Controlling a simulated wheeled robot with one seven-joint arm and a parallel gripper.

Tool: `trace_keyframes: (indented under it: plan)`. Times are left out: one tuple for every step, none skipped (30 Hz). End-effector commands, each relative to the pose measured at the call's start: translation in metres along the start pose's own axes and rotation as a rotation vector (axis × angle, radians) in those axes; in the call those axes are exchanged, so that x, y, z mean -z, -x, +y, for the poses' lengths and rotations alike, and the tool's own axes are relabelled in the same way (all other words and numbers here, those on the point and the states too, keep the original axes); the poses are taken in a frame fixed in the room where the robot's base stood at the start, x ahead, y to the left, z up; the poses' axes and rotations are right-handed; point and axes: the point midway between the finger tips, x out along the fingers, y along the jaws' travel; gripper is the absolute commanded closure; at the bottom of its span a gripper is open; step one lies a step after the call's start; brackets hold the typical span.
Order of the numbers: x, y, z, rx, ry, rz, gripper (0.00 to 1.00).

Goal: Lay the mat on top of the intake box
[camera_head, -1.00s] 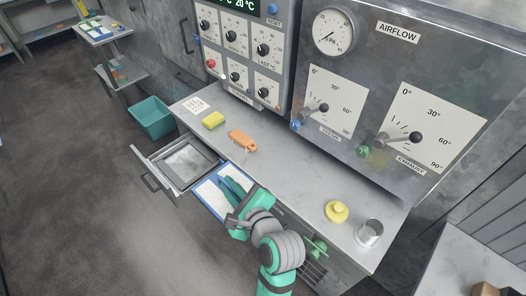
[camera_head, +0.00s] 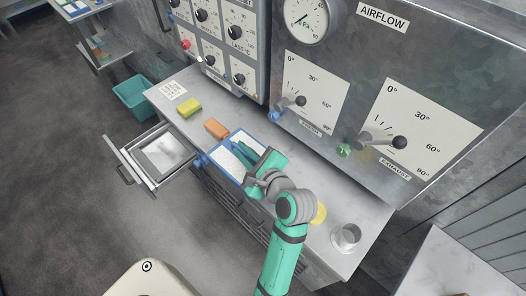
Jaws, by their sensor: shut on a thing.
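The mat (camera_head: 227,160) is a flat white sheet with a blue border. It is tilted in the picture and shows at the counter's front edge, right of the open drawer. My gripper (camera_head: 243,156) is shut on the mat, and its teal fingers cover part of the mat's right side. I cannot tell whether the mat touches the counter. No thing in view is labelled as the intake box, so I cannot tell which it is. The open drawer (camera_head: 128,163) holds a grey, shallow tray-like insert.
The counter (camera_head: 180,127) carries a yellow sponge (camera_head: 189,107), an orange block (camera_head: 216,128), a yellow knobbed piece (camera_head: 319,213) and a metal cup (camera_head: 346,237). Panels with knobs and levers rise behind. A teal bin (camera_head: 134,97) stands on the floor at left.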

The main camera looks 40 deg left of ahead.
Motion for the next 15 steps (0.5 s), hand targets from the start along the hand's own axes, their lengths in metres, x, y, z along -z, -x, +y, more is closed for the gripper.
trace_keyframes:
  plan:
    - [0.011,-0.002,-0.008,0.002,-0.003,0.002,1.00]
    - [0.017,-0.003,-0.012,0.004,-0.003,0.003,1.00]
    - [0.026,-0.004,-0.018,0.007,-0.005,0.005,1.00]
    - [0.032,-0.005,-0.022,0.008,-0.005,0.005,1.00]
    - [0.038,-0.006,-0.026,0.008,-0.005,0.005,1.00]
    - [0.046,-0.008,-0.029,0.008,-0.006,0.006,1.00]
    - [0.053,-0.011,-0.028,0.006,-0.007,0.006,1.00]
    - [0.059,-0.014,-0.028,0.006,-0.007,0.005,1.00]
    - [0.066,-0.017,-0.028,0.004,-0.006,0.003,1.00]
    - [0.072,-0.019,-0.029,0.002,-0.005,0.003,1.00]
    - [0.077,-0.022,-0.029,0.002,-0.004,0.002,1.00]
    - [0.083,-0.024,-0.029,0.001,-0.003,0.001,1.00]
    - [0.087,-0.026,-0.029,0.001,-0.003,0.000,1.00]
    - [0.090,-0.028,-0.029,0.000,-0.003,-0.001,1.00]
    - [0.094,-0.029,-0.030,-0.001,-0.001,-0.001,1.00]
